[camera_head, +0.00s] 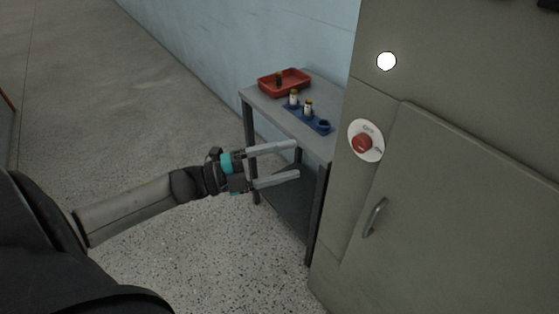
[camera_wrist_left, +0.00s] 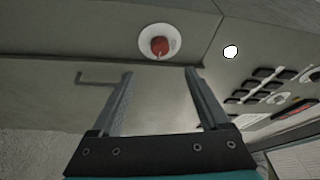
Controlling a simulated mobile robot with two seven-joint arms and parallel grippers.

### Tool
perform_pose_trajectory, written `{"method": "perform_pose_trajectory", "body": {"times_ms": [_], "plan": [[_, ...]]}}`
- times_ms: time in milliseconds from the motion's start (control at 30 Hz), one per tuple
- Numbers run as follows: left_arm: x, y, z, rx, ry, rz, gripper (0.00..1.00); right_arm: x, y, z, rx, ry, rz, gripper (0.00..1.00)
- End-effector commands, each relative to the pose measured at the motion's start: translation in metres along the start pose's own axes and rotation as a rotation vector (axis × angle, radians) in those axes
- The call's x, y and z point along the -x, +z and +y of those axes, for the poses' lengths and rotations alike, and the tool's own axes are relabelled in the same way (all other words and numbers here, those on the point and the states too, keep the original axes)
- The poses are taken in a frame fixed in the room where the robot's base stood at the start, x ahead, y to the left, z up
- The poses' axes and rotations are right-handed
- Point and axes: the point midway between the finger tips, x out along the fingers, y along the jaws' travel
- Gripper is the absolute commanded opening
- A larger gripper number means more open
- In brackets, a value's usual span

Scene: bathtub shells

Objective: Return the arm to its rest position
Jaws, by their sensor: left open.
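My left gripper (camera_head: 297,161) is open and empty in the head view. It is stretched out in front of the small side table, to the left of the grey cabinet. In the left wrist view its two fingers (camera_wrist_left: 160,88) stand apart with nothing between them. My left arm comes in from the left edge of the head view. My right gripper is in neither view.
The grey cabinet (camera_head: 455,200) has a red knob (camera_head: 362,143), a door handle (camera_head: 374,217) and a white round light (camera_head: 386,61). The side table (camera_head: 265,103) holds a red tray (camera_head: 299,86) and a blue rack (camera_head: 313,121) with small bottles. Floor on the left is clear.

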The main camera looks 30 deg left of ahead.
Motion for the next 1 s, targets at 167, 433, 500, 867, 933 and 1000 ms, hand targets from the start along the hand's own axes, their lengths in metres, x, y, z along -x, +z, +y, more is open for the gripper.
{"method": "perform_pose_trajectory", "body": {"times_ms": [167, 433, 500, 867, 933, 1000], "plan": [[0.009, 0.000, 0.000, 0.000, 0.000, -0.001, 0.79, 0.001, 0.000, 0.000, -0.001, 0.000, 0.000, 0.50], [0.009, 0.000, 0.000, 0.000, 0.000, 0.000, 0.79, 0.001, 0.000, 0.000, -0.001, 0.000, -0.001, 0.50], [0.009, 0.000, 0.000, 0.000, 0.000, 0.000, 0.79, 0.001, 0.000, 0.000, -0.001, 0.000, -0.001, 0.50], [0.016, 0.018, 0.020, 0.063, 0.011, -0.088, 0.79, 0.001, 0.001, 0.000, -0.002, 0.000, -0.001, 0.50], [0.027, 0.037, 0.047, 0.143, 0.026, -0.192, 0.79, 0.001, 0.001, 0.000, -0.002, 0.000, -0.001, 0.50], [0.043, 0.058, 0.086, 0.251, 0.049, -0.329, 0.79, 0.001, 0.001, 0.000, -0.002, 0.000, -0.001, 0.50]]}}
